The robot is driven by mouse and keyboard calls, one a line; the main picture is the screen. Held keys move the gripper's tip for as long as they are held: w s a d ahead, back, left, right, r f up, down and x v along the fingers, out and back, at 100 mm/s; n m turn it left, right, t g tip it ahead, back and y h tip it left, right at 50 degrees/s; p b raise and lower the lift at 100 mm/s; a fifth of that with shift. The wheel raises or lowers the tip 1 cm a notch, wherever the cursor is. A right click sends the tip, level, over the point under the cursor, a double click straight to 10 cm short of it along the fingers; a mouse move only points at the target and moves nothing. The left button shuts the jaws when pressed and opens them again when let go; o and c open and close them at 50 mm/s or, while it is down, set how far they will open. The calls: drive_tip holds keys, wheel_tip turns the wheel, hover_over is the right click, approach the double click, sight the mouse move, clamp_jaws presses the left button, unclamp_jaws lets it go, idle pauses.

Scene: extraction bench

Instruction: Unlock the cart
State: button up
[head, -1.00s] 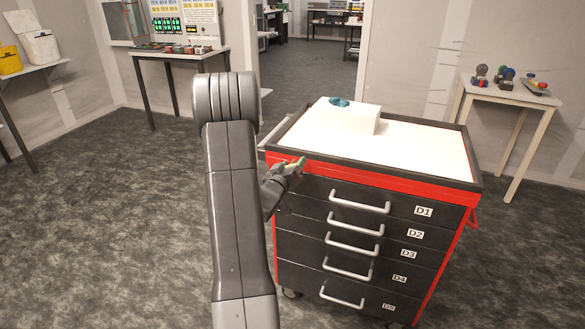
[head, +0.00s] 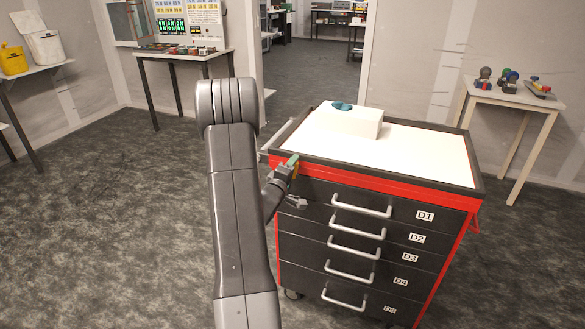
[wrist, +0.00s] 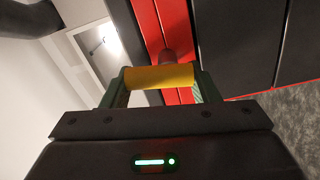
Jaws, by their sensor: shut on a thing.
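The cart (head: 470,180) is a red and black drawer cabinet with a white top and drawers labelled D1 to D5. Its drawers look shut. My gripper (head: 291,164) is at the upper left of the cart's front, by the red band above D1. In the wrist view my gripper (wrist: 160,82) is shut on a yellow piece (wrist: 158,77), held between its green fingertips. A reddish-brown round stub (wrist: 168,57) shows just beyond the yellow piece, against the red band. I cannot tell whether the yellow piece and stub are joined.
A white box (head: 350,121) with a teal item (head: 342,106) on it stands on the cart top. A side table (head: 510,92) with small coloured objects is at the right. Another table (head: 185,53) stands at the back left. Open carpet lies left of the cart.

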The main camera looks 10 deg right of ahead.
drive_tip(key=shift+a+n, duration=0.1)
drive_tip(key=shift+n, duration=1)
drive_tip(key=shift+f, duration=0.1)
drive_tip(key=o, duration=1)
drive_tip(key=shift+w, duration=0.1)
drive_tip(key=b+v, duration=0.1)
drive_tip(key=v, duration=1.3)
